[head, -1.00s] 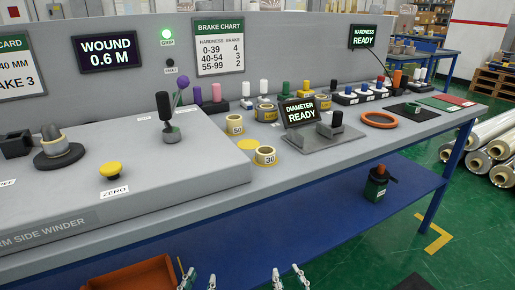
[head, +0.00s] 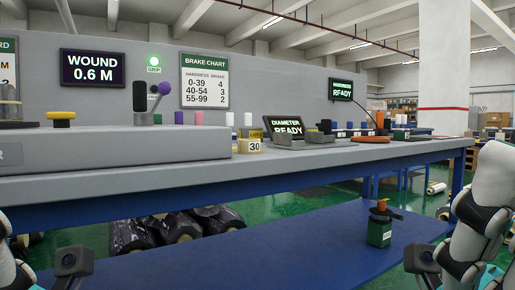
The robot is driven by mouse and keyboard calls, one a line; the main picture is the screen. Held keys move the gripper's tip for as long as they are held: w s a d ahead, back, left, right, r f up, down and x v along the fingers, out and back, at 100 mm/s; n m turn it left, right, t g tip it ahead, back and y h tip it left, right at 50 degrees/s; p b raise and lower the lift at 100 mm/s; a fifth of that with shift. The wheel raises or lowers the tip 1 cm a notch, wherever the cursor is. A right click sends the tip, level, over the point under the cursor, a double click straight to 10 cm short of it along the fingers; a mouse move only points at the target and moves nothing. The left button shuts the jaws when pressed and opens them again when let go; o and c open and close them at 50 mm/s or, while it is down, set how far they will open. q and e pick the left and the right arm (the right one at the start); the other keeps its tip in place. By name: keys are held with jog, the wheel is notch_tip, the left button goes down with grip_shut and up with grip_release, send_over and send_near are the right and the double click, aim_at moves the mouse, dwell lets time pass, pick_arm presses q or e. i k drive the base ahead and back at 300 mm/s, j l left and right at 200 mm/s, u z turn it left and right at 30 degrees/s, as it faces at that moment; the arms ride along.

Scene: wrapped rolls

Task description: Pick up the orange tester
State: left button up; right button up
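A small dark green holder (head: 380,233) stands upright on the blue lower shelf, right of the middle in the head view. An orange piece (head: 382,211) with a dark part sticks out of its top; this may be the orange tester, and its lower part is hidden in the holder. Nothing of mine touches it. Parts of my arms show at the lower left and lower right edges, the right one close to the holder's right. The fingers of both grippers are out of view.
The grey bench top (head: 345,152) overhangs the blue shelf (head: 250,255). Dark wrapped rolls (head: 175,232) lie behind the shelf at left. The shelf around the holder is clear.

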aim_at(379, 115)
jog(key=i+l+u, duration=0.25)
jog(key=l, duration=0.85)
jog(key=k+l+u, duration=0.1)
jog(key=l+u, duration=0.15)
jog(key=l, duration=0.8)
jog(key=j, duration=0.9)
jog(key=i, duration=0.5)
